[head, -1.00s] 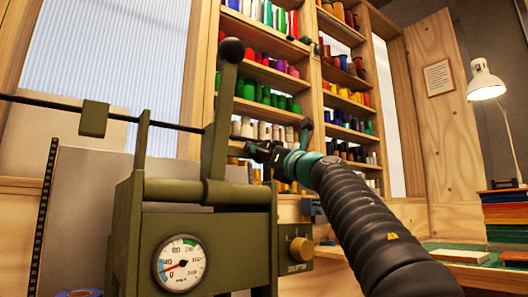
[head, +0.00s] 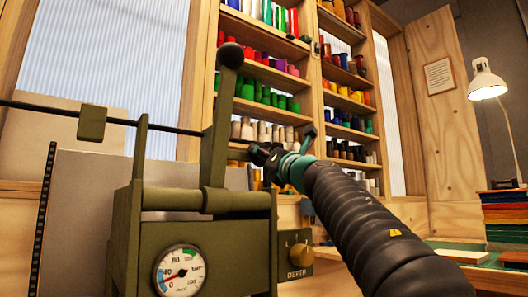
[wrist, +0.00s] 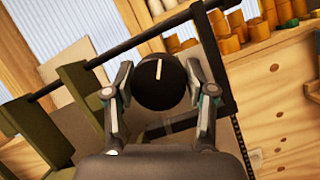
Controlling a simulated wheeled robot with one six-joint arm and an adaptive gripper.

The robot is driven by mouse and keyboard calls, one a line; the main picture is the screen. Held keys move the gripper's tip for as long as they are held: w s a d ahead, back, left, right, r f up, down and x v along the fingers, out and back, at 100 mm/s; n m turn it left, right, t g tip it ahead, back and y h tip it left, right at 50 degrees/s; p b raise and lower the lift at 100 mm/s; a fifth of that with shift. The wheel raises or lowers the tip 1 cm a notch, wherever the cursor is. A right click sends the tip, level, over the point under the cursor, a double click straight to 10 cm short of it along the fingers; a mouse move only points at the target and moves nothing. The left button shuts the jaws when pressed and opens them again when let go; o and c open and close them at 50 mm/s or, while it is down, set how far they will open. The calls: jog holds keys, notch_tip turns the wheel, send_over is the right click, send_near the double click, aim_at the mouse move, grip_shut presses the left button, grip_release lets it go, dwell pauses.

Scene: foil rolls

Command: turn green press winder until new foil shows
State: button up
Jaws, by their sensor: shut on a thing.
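The green press (head: 205,245) stands at the left in the head view, with an upright lever ending in a black ball and a round gauge on its front. My gripper (head: 266,154) is behind and right of the lever. In the wrist view my gripper (wrist: 160,72) has a finger on each side of a round black knob (wrist: 150,94) with a white mark, and is shut on it. The white mark stands nearly upright, leaning slightly right. The knob hides much of what lies behind it. I cannot make out any foil on the press.
Shelves of coloured rolls (head: 262,76) fill the back wall. A brass depth knob (head: 301,255) sits on the press's right side. A lamp (head: 488,82) and a stack of coloured sheets (head: 505,215) stand at the right. A dark bar crosses behind the knob in the wrist view.

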jog(key=shift+m+t+h, duration=0.15)
jog(key=shift+m+h, duration=0.7)
jog(key=shift+m, duration=1.1)
jog(key=shift+m+t+h, duration=0.15)
jog(key=shift+m+h, duration=0.7)
jog(key=shift+m, duration=1.1)
jog(key=shift+m+h, duration=0.4)
jog(key=shift+m, duration=0.3)
jog(key=o, duration=1.2)
jog(key=shift+c, duration=0.2)
jog(key=shift+s, duration=0.1)
jog(key=v, duration=1.2)
